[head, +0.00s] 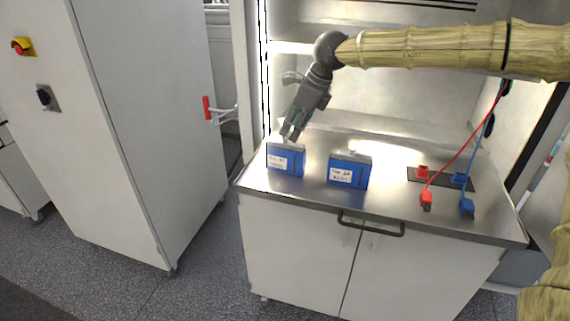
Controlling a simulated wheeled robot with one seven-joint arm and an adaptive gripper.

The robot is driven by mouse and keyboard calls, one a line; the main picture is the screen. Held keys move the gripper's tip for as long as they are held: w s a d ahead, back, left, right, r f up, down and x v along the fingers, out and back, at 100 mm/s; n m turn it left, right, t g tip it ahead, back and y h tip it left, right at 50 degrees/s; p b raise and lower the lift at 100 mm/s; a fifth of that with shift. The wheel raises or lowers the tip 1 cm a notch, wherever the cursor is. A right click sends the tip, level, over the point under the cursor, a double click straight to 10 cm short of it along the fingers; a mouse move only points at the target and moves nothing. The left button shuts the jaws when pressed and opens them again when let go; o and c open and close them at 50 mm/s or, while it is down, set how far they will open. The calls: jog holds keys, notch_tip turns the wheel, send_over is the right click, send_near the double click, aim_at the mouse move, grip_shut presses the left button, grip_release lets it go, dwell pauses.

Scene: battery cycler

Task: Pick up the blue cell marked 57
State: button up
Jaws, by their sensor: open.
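Two blue cells with white labels stand upright on the metal bench top (315,198) in the head view. The left cell (285,160) is near the bench's left edge. The right cell (348,171) stands a little to its right, with a gap between them. The label print is too small to read, so I cannot tell which is marked 57. My gripper (290,133) is open, pointing down, with its fingertips just above or behind the top of the left cell. I cannot tell whether it touches the cell. No cell is held.
A red clamp (427,201) and a blue clamp (467,208) on cables lie at the right of the bench, near a dark plate (440,180). A black handle (370,226) juts from the bench front. A grey cabinet (150,120) stands left.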

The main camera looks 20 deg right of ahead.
aim_at(290, 143)
jog(key=shift+w+f, duration=0.15)
jog(key=shift+f, duration=0.15)
jog(key=shift+a+f+p, duration=0.1)
jog(key=shift+f+p, duration=0.25)
jog(key=shift+f, duration=0.15)
jog(key=x, duration=0.2)
jog(key=p+x, duration=0.1)
jog(key=shift+f, duration=0.4)
jog(key=shift+f+p, duration=0.65)
jog(key=shift+p, duration=0.05)
jog(key=shift+p+x, duration=0.7)
jog(key=shift+x, duration=1.3)
grip_shut()
